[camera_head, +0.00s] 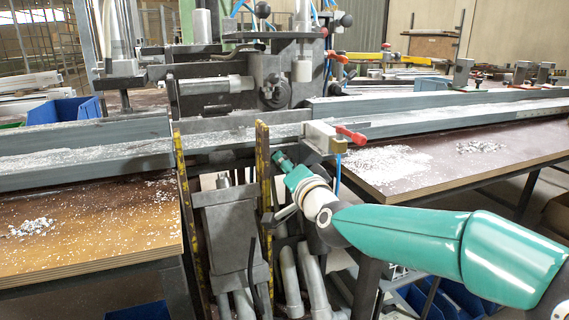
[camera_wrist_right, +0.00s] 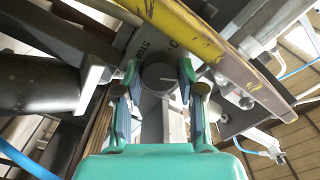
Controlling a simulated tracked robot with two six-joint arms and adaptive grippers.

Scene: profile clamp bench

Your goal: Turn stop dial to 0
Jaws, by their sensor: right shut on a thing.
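The stop dial (camera_wrist_right: 160,78) is a grey round knob with a light pointer line, seen in the right wrist view. It sits on a dark plate (camera_wrist_right: 148,43) with the letters "STOP" at the left and a "0" above the knob. The pointer line points to the right, not straight at the "0". My right gripper (camera_wrist_right: 160,74) is shut on the dial, one finger on each side. In the head view my right gripper (camera_head: 281,161) reaches the front of the machine, and the dial is hidden there. My left gripper is not in view.
A yellow-edged upright bar (camera_head: 264,190) stands close left of my right gripper; it crosses just above the dial in the wrist view (camera_wrist_right: 185,30). A clamp block with a red lever (camera_head: 350,134) is above right. Long grey profile rails (camera_head: 430,118) span the bench.

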